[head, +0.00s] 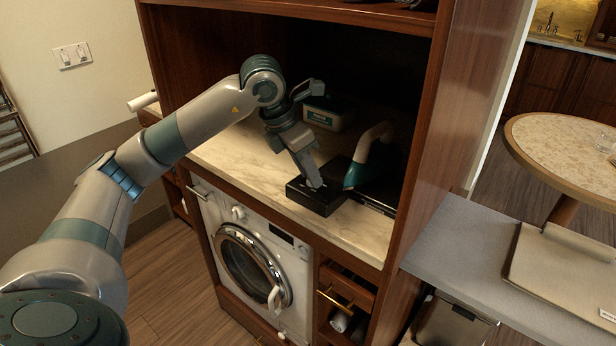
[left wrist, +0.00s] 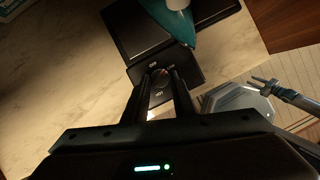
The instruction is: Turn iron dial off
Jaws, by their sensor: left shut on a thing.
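The iron (head: 367,158), teal with a white handle, rests at the back right of the marble counter inside the wooden cabinet. Its teal body (left wrist: 175,25) also shows at the top of the left wrist view. A black base box (head: 318,196) stands in front of it near the counter's front edge. In the left wrist view, a round dial (left wrist: 160,82) with small white markings sits on the box's face. My left gripper (left wrist: 160,88) reaches down to the box and is shut on the dial, one finger on each side.
A white and teal container (head: 328,113) stands on the counter (head: 240,160) behind my left gripper. The cabinet's right wall (head: 440,120) rises close beside the iron. A washing machine (head: 255,260) is below the counter. The counter's left part is clear.

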